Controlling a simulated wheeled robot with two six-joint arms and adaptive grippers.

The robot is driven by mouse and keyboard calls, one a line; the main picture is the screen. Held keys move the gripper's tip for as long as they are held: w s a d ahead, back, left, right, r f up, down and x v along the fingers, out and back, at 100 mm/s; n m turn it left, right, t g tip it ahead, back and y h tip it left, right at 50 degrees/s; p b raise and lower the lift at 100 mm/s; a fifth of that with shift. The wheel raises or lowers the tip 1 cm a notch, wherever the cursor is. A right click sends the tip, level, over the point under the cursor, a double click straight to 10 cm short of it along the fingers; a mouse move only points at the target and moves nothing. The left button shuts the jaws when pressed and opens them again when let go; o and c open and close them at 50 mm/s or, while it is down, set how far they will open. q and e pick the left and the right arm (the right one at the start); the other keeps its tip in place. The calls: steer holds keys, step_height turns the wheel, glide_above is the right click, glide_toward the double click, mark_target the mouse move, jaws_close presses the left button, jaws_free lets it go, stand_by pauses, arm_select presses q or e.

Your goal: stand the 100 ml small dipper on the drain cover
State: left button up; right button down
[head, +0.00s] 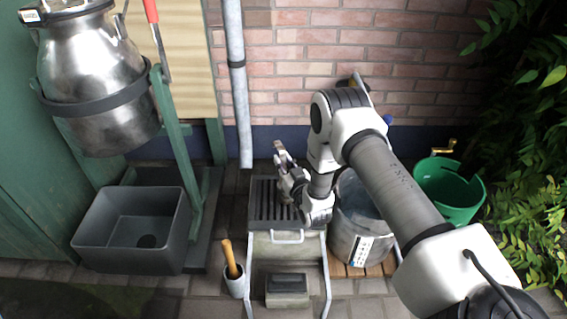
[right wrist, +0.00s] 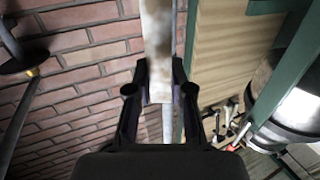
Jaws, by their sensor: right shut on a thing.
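The drain cover (head: 263,205) is a dark slatted grate on top of a small metal stand at the centre of the head view. My right gripper (head: 286,174) is over the grate, with its arm coming in from the right. In the right wrist view, its fingers (right wrist: 160,92) are shut on a pale, brown-stained flat piece (right wrist: 158,45), which looks like the handle of the small dipper. The dipper's cup is not clear, and I cannot tell whether it touches the grate. My left gripper is not in view.
A metal pot (head: 356,245) stands on wooden slats right of the grate, with a green bucket (head: 450,190) beyond it. A grey basin (head: 107,240) is at left under a steel churn (head: 92,75). A grey pipe (head: 236,90) comes down behind the grate.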

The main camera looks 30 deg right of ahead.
steer(key=c, duration=1)
jaws_free()
steer(key=shift+f, duration=0.1)
steer(key=shift+c, duration=0.2)
steer(key=shift+s+r+p, duration=0.25)
steer(key=shift+s+p, duration=0.05)
steer(key=shift+p, duration=0.1)
steer(key=s+a+p, duration=0.2)
steer(key=s+p, duration=0.3)
steer(key=s, duration=0.6)
steer(key=s+a+f+g+y, duration=0.2)
steer(key=s+a+f+g, duration=0.6)
steer(key=s+f+g, duration=0.1)
steer(key=s+a+r+n+g, duration=0.1)
steer(key=s+a+g, duration=0.2)
steer(key=s+g, duration=0.5)
steer(key=s, duration=1.1)
steer(key=shift+a+g+y, duration=0.15)
steer(key=shift+g+y, duration=0.25)
